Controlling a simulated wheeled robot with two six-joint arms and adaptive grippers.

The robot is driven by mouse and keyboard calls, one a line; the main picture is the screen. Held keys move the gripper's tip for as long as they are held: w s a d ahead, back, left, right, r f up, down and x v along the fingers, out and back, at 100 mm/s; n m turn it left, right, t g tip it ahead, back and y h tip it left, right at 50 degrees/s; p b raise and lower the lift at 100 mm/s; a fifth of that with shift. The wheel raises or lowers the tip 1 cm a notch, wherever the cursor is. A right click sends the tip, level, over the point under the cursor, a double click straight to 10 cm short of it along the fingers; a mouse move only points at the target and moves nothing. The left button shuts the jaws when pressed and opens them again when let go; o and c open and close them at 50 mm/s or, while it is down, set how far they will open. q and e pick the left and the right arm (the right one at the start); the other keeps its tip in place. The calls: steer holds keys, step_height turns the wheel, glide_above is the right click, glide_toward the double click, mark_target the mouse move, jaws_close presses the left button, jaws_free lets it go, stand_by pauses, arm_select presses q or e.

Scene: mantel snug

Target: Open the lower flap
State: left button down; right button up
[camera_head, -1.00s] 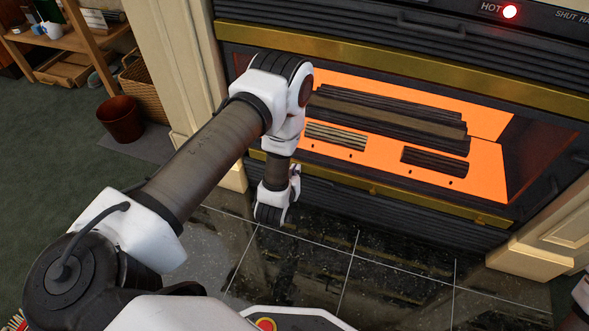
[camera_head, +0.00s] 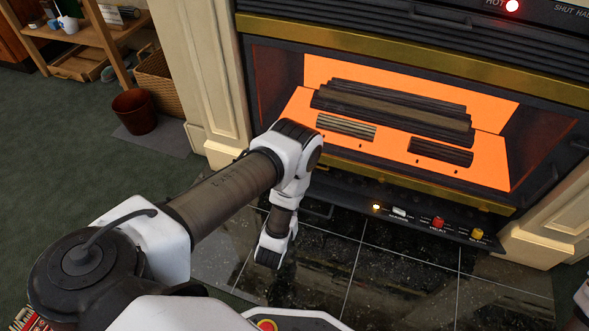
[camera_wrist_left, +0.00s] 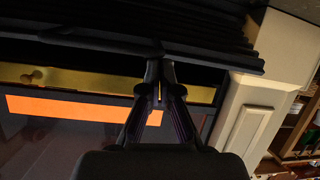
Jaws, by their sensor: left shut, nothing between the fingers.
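The wrist view is upside down. It shows the dark louvred lower flap (camera_wrist_left: 205,25) with a bar-like handle (camera_wrist_left: 100,42) at its edge. My left gripper (camera_wrist_left: 160,75) is shut and empty, its fingertips close to the flap's edge; I cannot tell if they touch. In the head view my left wrist hangs in front of the fireplace's lower left and hides the fingers. Below the lower brass strip (camera_head: 420,192) a control strip shows, with a small light (camera_head: 376,207), a white switch (camera_head: 399,211), a red knob (camera_head: 438,222) and a yellow knob (camera_head: 477,232). The louvred face no longer covers this area.
The glowing firebox (camera_head: 400,150) with dark logs stands above the flap. Cream pilasters (camera_head: 205,80) flank it. Black hearth tiles (camera_head: 400,280) lie clear in front. A red-brown bin (camera_head: 134,112), a wicker basket (camera_head: 157,80) and a wooden shelf (camera_head: 85,45) stand at the left.

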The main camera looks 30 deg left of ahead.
arm_select(q)
steer(key=shift+s+d+f+b, duration=0.1)
steer(key=shift+s+f+b, duration=0.2)
steer(key=shift+f, duration=0.7)
steer(key=shift+s+d+f+b, duration=0.1)
steer(key=shift+s+f+b, duration=0.15)
steer(key=shift+f, duration=0.8)
steer(key=shift+s+f+b, duration=0.2)
steer(key=shift+s+f, duration=0.1)
steer(key=shift+f, duration=0.7)
arm_select(e)
steer(key=shift+s+d+f, duration=0.1)
steer(key=shift+s+f, duration=0.15)
steer(key=shift+f, duration=0.2)
steer(key=shift+s+d+f, duration=0.1)
steer(key=shift+s+f, duration=0.1)
steer(key=shift+f, duration=0.25)
arm_select(q)
steer(key=v, duration=0.7)
steer(key=shift+s, duration=0.2)
steer(key=shift+d+r, duration=0.1)
steer(key=shift+r, duration=0.05)
